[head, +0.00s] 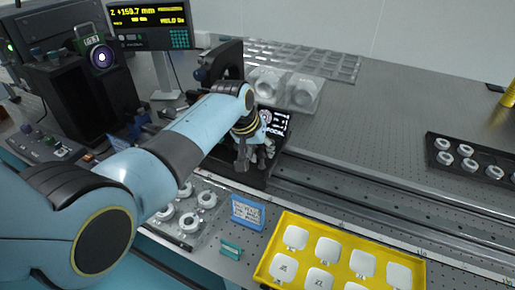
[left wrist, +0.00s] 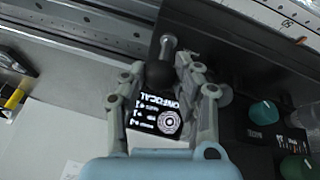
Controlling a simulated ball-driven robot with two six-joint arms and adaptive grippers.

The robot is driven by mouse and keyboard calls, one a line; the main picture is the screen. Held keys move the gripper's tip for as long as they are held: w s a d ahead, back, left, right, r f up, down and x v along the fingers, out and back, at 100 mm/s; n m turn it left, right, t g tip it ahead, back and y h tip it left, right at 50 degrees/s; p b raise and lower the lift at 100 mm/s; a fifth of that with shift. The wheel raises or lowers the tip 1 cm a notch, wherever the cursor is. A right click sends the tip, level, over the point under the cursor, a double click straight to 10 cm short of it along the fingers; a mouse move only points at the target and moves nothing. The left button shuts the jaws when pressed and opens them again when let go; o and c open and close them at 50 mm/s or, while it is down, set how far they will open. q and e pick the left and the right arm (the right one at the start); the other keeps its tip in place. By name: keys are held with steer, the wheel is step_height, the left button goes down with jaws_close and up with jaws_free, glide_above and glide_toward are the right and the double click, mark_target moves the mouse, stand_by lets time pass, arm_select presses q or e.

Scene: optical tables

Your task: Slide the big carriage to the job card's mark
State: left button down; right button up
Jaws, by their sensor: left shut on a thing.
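The big carriage (head: 228,166) is a black body on the long rail in the middle of the head view. It also shows as a dark block in the left wrist view (left wrist: 235,48). My left gripper (head: 254,157) is down at the carriage. In the left wrist view its fingers (left wrist: 160,76) are closed around a black ball knob (left wrist: 158,74) on a metal stem. A blue-framed card (head: 247,212), probably the job card, stands in front of the rail; its writing is too small to read. My right gripper is out of view.
The rail (head: 350,200) runs clear to the right of the carriage. A yellow tray (head: 269,262) with white pieces stands in front. A black rack (head: 478,153) stands at the right. A readout (head: 150,22) at the back left shows about Z +150.7 mm.

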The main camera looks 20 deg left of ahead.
arm_select(q)
steer(key=c, duration=1.4)
jaws_free()
steer(key=o, duration=0.4)
steer(key=shift+o, duration=0.3)
steer(key=v, duration=1.2)
